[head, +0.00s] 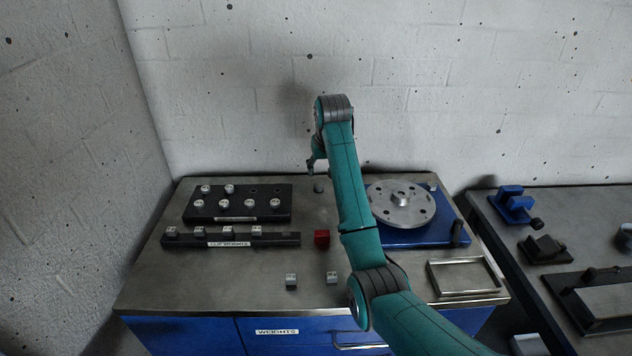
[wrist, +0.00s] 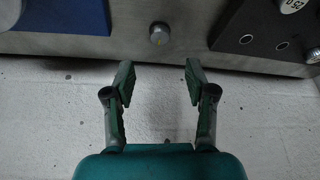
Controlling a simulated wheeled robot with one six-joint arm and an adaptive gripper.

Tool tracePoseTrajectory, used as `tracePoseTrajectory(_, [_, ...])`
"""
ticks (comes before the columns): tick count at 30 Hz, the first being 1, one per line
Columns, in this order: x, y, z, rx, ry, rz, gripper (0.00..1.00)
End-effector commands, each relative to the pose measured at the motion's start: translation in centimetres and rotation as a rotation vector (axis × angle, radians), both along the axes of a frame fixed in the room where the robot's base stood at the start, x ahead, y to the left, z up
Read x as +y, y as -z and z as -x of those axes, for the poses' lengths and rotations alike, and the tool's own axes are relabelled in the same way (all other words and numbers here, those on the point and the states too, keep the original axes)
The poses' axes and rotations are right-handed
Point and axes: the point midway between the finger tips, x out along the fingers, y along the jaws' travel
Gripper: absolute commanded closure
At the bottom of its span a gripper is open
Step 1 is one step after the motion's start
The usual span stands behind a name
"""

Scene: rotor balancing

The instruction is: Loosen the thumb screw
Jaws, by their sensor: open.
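A small grey round knob (head: 319,187) stands on the bench between the black weight block and the blue rotor base; I cannot tell for sure that it is the thumb screw. In the wrist view the knob (wrist: 159,33) shows a small yellow mark on its top, beyond and between my fingertips. My gripper (wrist: 159,76) is open and empty, its two fingers apart and touching nothing. In the head view my gripper (head: 312,167) hangs at the back of the bench near the knob, partly hidden by my arm. The silver rotor disc (head: 414,213) sits on the blue base (head: 405,238).
The black weight block (head: 238,212) and a black clip rail (head: 285,240) hold several weights at left. A red cube (head: 321,238) and two small weights (head: 291,280) stand in front. An empty metal tray (head: 432,278) lies front right. A wall (head: 250,90) rises close behind.

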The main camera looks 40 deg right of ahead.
Motion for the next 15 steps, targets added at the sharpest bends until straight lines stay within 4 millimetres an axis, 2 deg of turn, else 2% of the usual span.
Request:
tracePoseTrajectory(9, [-0.8, 5.3, -1.9, 0.004, 0.000, -0.002, 0.44])
tracePoseTrajectory(15, [-1.2, 7.4, -2.8, 0.002, 0.000, -0.001, 0.44])
